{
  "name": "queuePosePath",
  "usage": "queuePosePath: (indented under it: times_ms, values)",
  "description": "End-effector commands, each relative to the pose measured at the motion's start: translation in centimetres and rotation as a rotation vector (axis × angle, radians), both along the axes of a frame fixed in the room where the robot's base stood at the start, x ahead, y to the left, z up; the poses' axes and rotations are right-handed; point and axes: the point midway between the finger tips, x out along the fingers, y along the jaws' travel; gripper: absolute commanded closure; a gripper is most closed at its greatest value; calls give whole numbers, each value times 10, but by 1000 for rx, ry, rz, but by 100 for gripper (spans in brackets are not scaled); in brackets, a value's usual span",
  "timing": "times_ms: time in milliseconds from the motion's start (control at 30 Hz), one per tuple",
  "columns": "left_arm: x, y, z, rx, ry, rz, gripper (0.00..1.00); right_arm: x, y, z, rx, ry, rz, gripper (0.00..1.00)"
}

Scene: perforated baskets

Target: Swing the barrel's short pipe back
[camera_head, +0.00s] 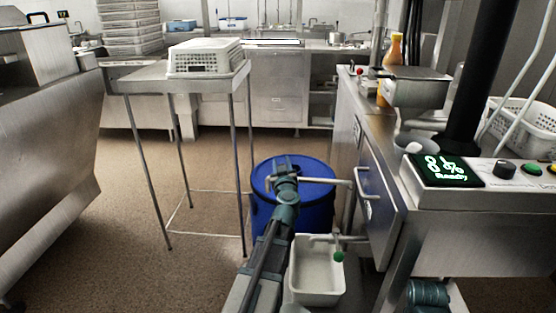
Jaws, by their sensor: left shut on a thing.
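The blue barrel (318,215) stands on the floor in the middle, partly hidden behind my left arm. A thin metal pipe (325,181) runs level across the barrel's top and reaches right towards the steel machine. My left gripper (284,170) is over the barrel's lid at the pipe's left end and is shut on the pipe; its fingertips are hard to make out. My right gripper is not in view.
A white tub (318,272) stands in front of the barrel, with a green-ended tap (338,256) over it. A steel machine with a display (446,170) stands close on the right. A steel table (150,77) carries a white perforated basket (206,60). Floor is clear at left.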

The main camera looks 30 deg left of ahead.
Motion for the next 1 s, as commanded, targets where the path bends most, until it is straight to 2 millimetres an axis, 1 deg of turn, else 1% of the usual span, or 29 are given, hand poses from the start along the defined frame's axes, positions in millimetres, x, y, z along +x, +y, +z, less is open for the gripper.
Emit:
queuePosePath:
  times_ms: [33,200,667,700,833,867,1000]
  values:
    - [-3,-3,0,0,0,12,100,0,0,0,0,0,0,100]
    - [-7,-8,0,0,0,42,100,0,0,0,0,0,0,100]
    - [-10,-10,0,-1,0,53,100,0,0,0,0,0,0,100]
    - [-11,-10,0,-1,0,53,57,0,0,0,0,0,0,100]
    - [-10,-10,0,0,0,52,34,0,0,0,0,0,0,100]
    - [-10,-10,0,0,0,52,31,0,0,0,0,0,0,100]
    - [-9,-9,0,0,0,51,31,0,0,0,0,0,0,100]
